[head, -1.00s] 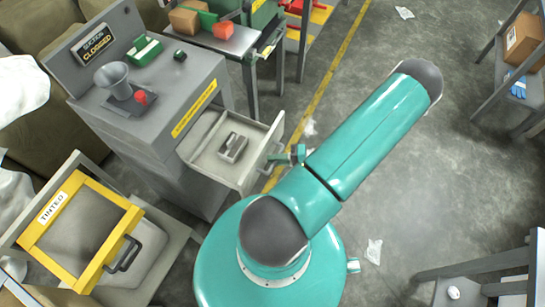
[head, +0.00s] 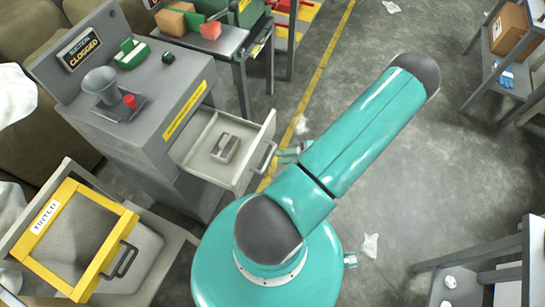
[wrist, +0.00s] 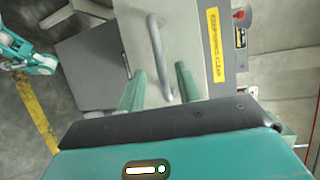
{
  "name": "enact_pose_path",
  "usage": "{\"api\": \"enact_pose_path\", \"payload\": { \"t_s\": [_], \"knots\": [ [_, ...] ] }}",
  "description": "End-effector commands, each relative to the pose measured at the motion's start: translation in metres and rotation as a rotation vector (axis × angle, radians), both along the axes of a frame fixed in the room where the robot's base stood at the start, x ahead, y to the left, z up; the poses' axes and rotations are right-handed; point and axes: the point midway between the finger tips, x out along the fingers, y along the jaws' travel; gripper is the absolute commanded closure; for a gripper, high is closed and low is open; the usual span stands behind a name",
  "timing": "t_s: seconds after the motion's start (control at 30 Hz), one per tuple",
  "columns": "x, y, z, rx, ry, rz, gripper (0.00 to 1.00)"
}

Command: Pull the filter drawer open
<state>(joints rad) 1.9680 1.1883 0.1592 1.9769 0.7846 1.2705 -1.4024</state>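The filter drawer (head: 243,176) is a light grey box pulled well out of the grey machine (head: 150,95) in the head view. A small grey slotted block (head: 225,148) sits inside it. The drawer's dark bar handle (head: 265,157) is on its front; it also shows in the wrist view as a grey bar (wrist: 157,45). My gripper (wrist: 160,78) is open in the wrist view, its two green fingers apart on either side of the handle's near end. In the head view my gripper (head: 289,153) is just right of the handle, partly hidden by my arm.
A yellow-framed bin labelled TINTED (head: 75,235) stands at the lower left. A funnel (head: 110,87) and a red knob are on the machine top, under a CLOGGED sign (head: 85,48). A shelf (head: 505,70) stands at right. Floor right of my arm is mostly clear.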

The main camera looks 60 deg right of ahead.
Motion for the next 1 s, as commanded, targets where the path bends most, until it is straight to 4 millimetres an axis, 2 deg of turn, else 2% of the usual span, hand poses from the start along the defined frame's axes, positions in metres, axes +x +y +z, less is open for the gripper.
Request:
{"api": "enact_pose_path", "payload": {
  "t_s": [0.2,0.4,0.57,1.0],
  "knots": [
    [-0.044,-0.021,0.009,-0.002,0.001,-0.003,0.66],
    [-0.069,-0.032,0.014,-0.001,0.0,-0.001,0.66],
    [-0.075,-0.034,0.015,0.0,0.0,0.001,0.66],
    [-0.075,-0.034,0.015,0.0,0.0,0.0,0.66]
  ]
}}
